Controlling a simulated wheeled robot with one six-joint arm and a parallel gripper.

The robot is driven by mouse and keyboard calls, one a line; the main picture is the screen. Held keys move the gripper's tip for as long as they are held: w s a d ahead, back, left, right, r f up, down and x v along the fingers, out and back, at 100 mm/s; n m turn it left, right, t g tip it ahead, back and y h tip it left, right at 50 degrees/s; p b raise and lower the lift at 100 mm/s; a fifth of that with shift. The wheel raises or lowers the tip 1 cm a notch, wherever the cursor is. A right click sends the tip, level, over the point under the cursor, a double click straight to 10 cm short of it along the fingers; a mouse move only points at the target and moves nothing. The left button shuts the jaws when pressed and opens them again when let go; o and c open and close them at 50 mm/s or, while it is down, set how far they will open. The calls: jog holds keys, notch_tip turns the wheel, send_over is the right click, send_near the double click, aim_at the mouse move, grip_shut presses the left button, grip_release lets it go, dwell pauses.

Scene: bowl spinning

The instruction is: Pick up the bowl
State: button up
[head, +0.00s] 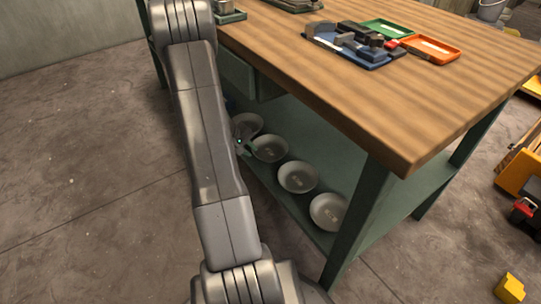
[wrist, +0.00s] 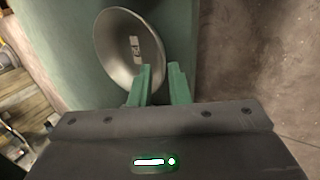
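Several grey metal bowls stand in a row on the green lower shelf of the workbench in the head view. My gripper (head: 242,143) is partly hidden behind my arm there, close to the far bowl (head: 248,123) and the bowl (head: 270,148) beside it. In the wrist view one bowl (wrist: 115,45) with a small label inside lies just beyond my gripper (wrist: 160,68). Its two green fingers are apart, with a gap between them. The left finger overlaps the bowl's near right rim, and the right finger is outside it. I cannot tell whether they touch it.
Two nearer bowls (head: 298,177) (head: 328,211) stand toward the front table leg. The wooden tabletop (head: 400,110) overhangs the lower shelf (head: 330,150). Trays with parts (head: 430,48) lie on top. The floor (head: 90,150) at left is clear.

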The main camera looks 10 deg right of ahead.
aim_at(270, 151)
jog(key=b+x, duration=0.2)
jog(key=x, duration=0.3)
jog(key=shift+d+f, duration=0.1)
jog(key=shift+f, duration=0.35)
grip_shut()
